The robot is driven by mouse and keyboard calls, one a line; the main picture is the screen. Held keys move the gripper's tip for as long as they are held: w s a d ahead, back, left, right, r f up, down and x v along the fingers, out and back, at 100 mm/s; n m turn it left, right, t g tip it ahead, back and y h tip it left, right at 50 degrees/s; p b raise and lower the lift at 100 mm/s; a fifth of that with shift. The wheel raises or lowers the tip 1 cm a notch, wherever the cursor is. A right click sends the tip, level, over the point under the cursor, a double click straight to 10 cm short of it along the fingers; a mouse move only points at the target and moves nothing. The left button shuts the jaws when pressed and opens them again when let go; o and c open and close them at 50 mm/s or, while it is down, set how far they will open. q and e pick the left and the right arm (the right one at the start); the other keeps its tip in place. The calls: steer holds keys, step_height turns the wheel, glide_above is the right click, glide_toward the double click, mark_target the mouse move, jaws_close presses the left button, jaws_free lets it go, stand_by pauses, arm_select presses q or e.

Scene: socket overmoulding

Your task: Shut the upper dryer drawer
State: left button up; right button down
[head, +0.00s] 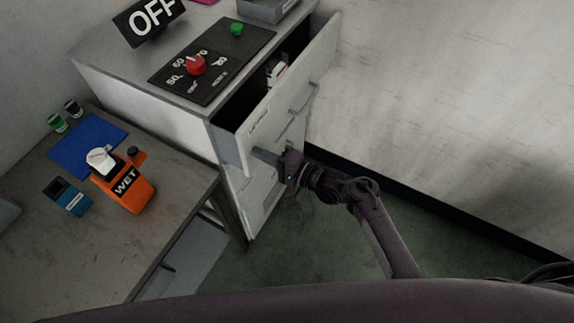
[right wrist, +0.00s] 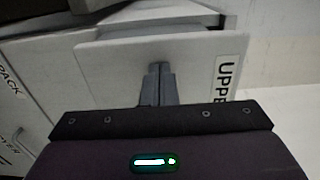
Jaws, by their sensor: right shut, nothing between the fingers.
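The upper dryer drawer (head: 283,100) is pulled open from the white dryer cabinet (head: 140,88), with a dark gap behind its front and a small red and white item inside. Its front (right wrist: 118,62) fills much of the right wrist view, with part of its "UPPE" label at the right. My right gripper (head: 264,156) is shut and empty, its fingers at the lower left part of the drawer front. In the right wrist view the closed fingertips (right wrist: 160,70) point at the front; whether they touch it I cannot tell. My left gripper is not in view.
The drawer handle (head: 303,98) is right of my gripper. A lower drawer front (head: 258,192) sits below. On the cabinet top are a black panel with a red knob (head: 196,65) and an OFF sign (head: 150,20).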

steer(key=b+x, duration=0.2)
steer(key=x, duration=0.5)
steer(key=shift+f, duration=0.15)
steer(key=shift+x, duration=0.9)
steer(key=shift+r+b, duration=0.25)
steer(key=shift+b, duration=0.05)
steer(key=shift+r, duration=0.1)
